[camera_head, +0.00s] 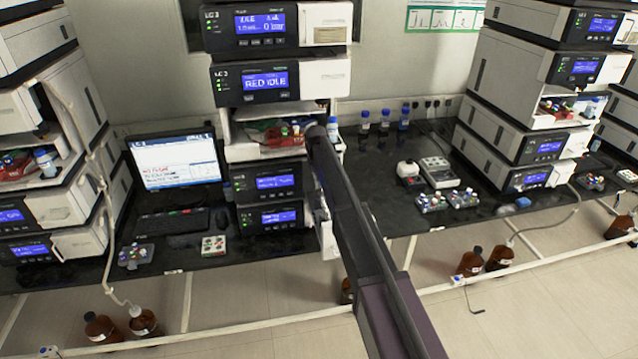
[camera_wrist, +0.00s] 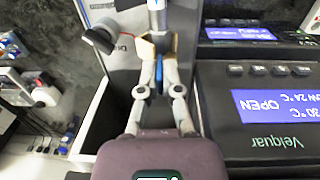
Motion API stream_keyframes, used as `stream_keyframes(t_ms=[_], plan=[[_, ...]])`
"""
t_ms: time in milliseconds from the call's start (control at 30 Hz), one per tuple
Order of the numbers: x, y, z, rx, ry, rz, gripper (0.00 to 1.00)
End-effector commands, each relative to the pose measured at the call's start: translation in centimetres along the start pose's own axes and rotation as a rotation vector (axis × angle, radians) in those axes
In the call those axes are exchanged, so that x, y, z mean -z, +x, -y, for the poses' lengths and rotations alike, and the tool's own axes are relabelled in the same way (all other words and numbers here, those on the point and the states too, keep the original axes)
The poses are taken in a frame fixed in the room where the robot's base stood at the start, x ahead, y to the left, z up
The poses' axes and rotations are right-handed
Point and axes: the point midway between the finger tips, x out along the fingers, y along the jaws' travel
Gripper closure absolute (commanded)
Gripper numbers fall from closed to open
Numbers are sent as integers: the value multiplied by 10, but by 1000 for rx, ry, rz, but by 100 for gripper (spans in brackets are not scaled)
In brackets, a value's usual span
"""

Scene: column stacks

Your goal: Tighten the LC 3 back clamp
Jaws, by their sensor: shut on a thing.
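The LC 3 stack (camera_head: 265,82) stands in the middle of the head view, with an open compartment below its "RED IDLE" module. My arm reaches to the right side of this compartment and hides part of it. In the wrist view my gripper (camera_wrist: 158,45) has its tan fingertips closed around a slim silver piece (camera_wrist: 157,17), with a blue strip (camera_wrist: 159,72) between the fingers. I cannot tell whether the silver piece belongs to the back clamp. A dark round knob-like part (camera_wrist: 101,38) is just left of the fingertips. The back clamp cannot be singled out in the head view.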

Motion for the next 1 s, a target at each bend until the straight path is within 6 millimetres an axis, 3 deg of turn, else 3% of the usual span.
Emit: stream_keyframes(t_ms=[1000], plan=[[-1,14,29,-671,0,3,100]])
